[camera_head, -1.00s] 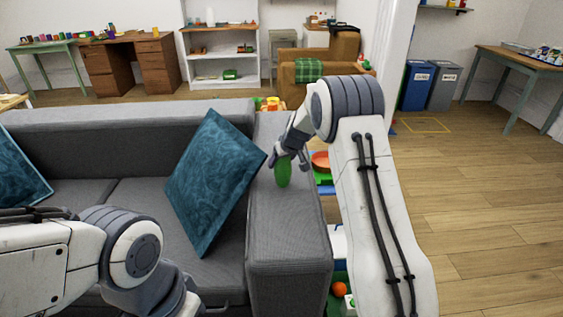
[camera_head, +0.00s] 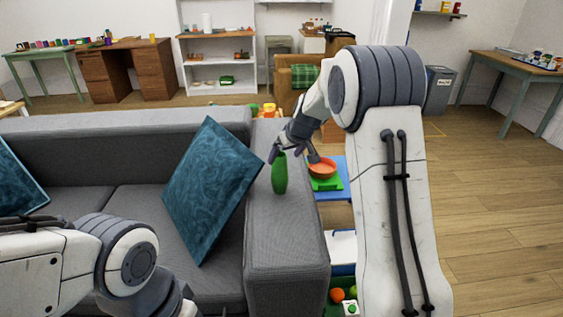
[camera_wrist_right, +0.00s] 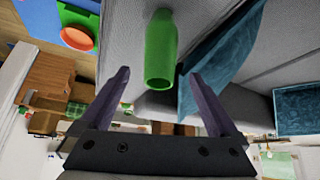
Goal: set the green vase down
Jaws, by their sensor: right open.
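The green vase (camera_head: 279,174) stands upright on the grey sofa armrest (camera_head: 286,236), beside the teal cushion. It also shows in the right wrist view (camera_wrist_right: 161,48), in front of the fingers and apart from them. My right gripper (camera_head: 294,155) is open and empty, just above and to the right of the vase in the head view. Its two spread fingers (camera_wrist_right: 158,76) show in the right wrist view with a gap between them. My left arm comes in at lower left over the sofa; its gripper is out of the picture.
A teal cushion (camera_head: 212,190) leans close to the left of the vase. Beyond the armrest's right side are an orange bowl (camera_head: 322,168) on a green and blue surface and loose toys below. The armrest's front part is bare. Wooden floor lies open at right.

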